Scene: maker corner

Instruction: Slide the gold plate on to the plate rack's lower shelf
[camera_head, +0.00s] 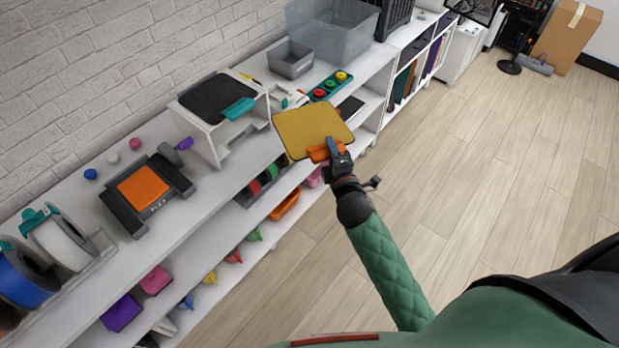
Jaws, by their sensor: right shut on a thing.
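The gold plate (308,128) is a flat square with an orange tab (319,153) on its near edge. My right gripper (333,150) is shut on the plate at that tab and holds it out over the shelf unit's front edge. The plate rack (199,133) is a white stand on the shelf top, left of the plate and apart from it. A dark plate (212,97) with a teal tab lies on its upper level. The rack's lower shelf is seen only in part beneath it. My left gripper is not in view.
A printer-like device with an orange bed (144,188) stands left of the rack. Behind the plate are a green tray of coloured knobs (330,87), a grey bin (290,60) and a clear tub (330,35). The wooden floor (460,190) is clear.

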